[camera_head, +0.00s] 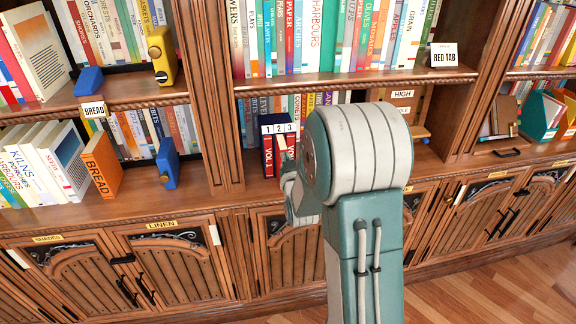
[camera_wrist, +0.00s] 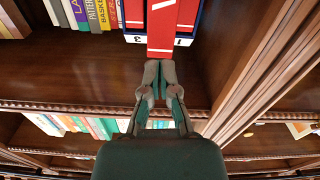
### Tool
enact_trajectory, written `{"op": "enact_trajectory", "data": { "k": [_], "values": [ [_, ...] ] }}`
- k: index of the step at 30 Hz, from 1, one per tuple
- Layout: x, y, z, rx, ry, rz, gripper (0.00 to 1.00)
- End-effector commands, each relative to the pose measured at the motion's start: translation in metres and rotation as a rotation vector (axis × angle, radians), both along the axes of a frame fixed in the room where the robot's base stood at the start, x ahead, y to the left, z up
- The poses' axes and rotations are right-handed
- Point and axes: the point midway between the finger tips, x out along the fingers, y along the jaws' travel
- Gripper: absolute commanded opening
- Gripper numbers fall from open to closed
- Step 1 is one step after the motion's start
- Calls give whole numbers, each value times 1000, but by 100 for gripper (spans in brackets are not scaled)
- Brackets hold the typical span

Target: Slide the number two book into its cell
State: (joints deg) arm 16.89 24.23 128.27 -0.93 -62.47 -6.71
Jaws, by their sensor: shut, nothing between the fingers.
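The small dark blue case (camera_head: 264,131) stands on the shelf with labels 1, 2 and 3 along its top; it shows upside down in the wrist view (camera_wrist: 131,39). Red volumes stand in its outer cells, VOL 1 (camera_head: 268,157) and VOL 3 (camera_head: 291,143). The number two book (camera_wrist: 162,30) is the red one between them; it sticks out of the middle cell past the label strip and covers the label 2 in the wrist view. My gripper (camera_wrist: 158,72) is shut and empty, its fingertips at the book's near end; I cannot tell whether they touch it. In the head view my arm hides the fingertips.
Upright books (camera_head: 300,102) stand behind the case. A wooden shelf divider (camera_wrist: 235,60) rises beside the case in the wrist view. Bare shelf board (camera_wrist: 60,70) lies to the other side. The shelf above, with many books (camera_head: 330,35), overhangs this bay.

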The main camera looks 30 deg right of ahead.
Motion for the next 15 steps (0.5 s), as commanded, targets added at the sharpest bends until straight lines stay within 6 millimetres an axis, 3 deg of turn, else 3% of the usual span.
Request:
{"op": "enact_trajectory", "data": {
  "k": [15],
  "values": [
    [10,-3,0,0,-1,0,0]
  ]
}}
